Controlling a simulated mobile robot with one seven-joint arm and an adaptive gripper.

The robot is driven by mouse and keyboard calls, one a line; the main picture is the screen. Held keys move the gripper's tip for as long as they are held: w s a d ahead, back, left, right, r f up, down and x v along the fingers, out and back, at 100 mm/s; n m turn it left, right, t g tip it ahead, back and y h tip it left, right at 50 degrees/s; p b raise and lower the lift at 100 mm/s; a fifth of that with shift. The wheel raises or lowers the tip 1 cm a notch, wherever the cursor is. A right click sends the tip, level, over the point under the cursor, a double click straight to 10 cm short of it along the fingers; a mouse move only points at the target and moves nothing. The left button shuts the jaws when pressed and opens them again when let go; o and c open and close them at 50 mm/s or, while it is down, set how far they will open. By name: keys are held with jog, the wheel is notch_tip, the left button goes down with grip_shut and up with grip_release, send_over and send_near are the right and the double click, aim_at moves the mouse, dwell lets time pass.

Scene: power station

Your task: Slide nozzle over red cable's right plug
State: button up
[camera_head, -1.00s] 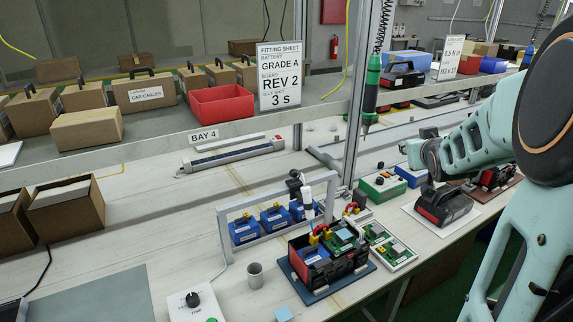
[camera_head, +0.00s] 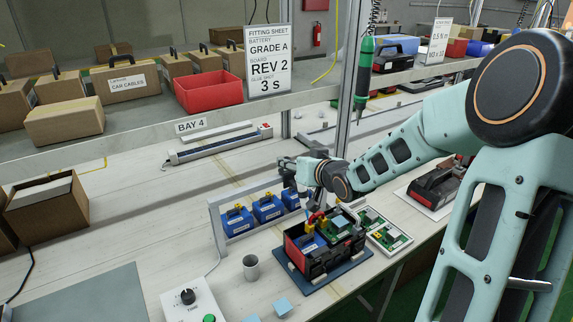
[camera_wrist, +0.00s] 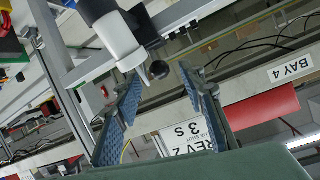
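The black and white tool with a nozzle (camera_head: 289,196) stands at the right end of the grey rack. In the wrist view its white barrel (camera_wrist: 116,36) is at the upper left, beyond my fingertips. My gripper (camera_wrist: 160,74) is open and empty, its blue-padded fingers apart. In the head view my gripper (camera_head: 287,164) is just above the tool; I cannot tell whether they touch. The red cable (camera_head: 316,217) arches over the open battery case (camera_head: 312,266), with yellow plugs (camera_head: 310,228) near it. The cable's right plug is hard to make out, partly behind my wrist.
Blue battery packs (camera_head: 237,221) stand under the grey rack. A green board tray (camera_head: 388,238) lies right of the case. A grey cup (camera_head: 251,268) and a dial box (camera_head: 190,302) are in front. A green screwdriver (camera_head: 363,66) hangs above.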

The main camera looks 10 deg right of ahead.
jog(key=shift+x, duration=2.15)
grip_shut()
